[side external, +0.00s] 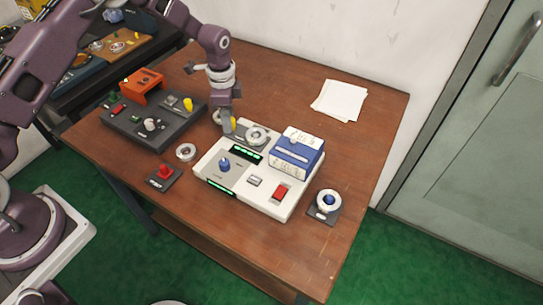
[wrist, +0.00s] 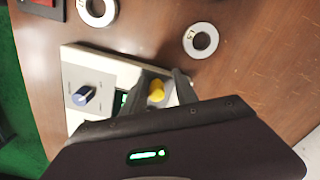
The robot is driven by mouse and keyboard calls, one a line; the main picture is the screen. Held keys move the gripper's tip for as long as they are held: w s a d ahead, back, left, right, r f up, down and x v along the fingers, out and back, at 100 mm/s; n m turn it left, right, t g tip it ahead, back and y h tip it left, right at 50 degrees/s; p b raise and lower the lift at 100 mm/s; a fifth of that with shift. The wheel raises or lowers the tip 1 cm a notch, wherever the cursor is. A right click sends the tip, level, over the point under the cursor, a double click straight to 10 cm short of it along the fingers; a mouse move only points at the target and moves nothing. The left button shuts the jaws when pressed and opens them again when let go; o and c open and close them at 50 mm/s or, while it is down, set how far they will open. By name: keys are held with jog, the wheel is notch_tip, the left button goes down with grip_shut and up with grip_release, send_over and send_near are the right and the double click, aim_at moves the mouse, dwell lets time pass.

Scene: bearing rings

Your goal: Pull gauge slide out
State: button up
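The white gauge unit (side external: 226,182) stands on the table, with a blue knob (side external: 224,164), green displays and a red switch (side external: 281,191). A metal ring (side external: 256,135) sits at its back. A yellow knob (side external: 233,122), apparently the handle of the gauge slide, is at the unit's back left edge. My gripper (side external: 228,124) is down at this knob. In the wrist view the yellow knob (wrist: 157,91) shows between my two fingers (wrist: 162,76), with a small gap visible on its right. The fingers look open around it. The slide's body is mostly hidden by my gripper.
A blue-and-white box (side external: 297,155) stands on the unit's right part. Loose rings lie on the table, one (side external: 186,152) in front left and one (wrist: 201,40) close to my gripper. A dark control box (side external: 150,124) is left; a red button (side external: 165,172) is in front. Papers (side external: 340,100) lie behind.

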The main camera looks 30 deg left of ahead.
jog(key=shift+d, duration=0.2)
jog(key=shift+s+r, duration=0.1)
jog(key=shift+r, duration=3.35)
jog(key=shift+d+r, duration=0.1)
jog(key=shift+r, duration=0.1)
jog(key=s+r+n+t, duration=0.1)
jog(key=s+r+n, duration=0.2)
jog(key=s+r, duration=0.5)
jog(key=s+r+n+t, duration=0.2)
jog(key=s+r, duration=0.2)
jog(key=r, duration=0.8)
jog(key=s+r+n+t, duration=0.2)
jog(key=s+n, duration=0.5)
jog(key=s, duration=1.5)
jog(key=shift+d+r+t, duration=0.3)
jog(key=shift+d+r, duration=0.05)
jog(key=shift+r, duration=0.25)
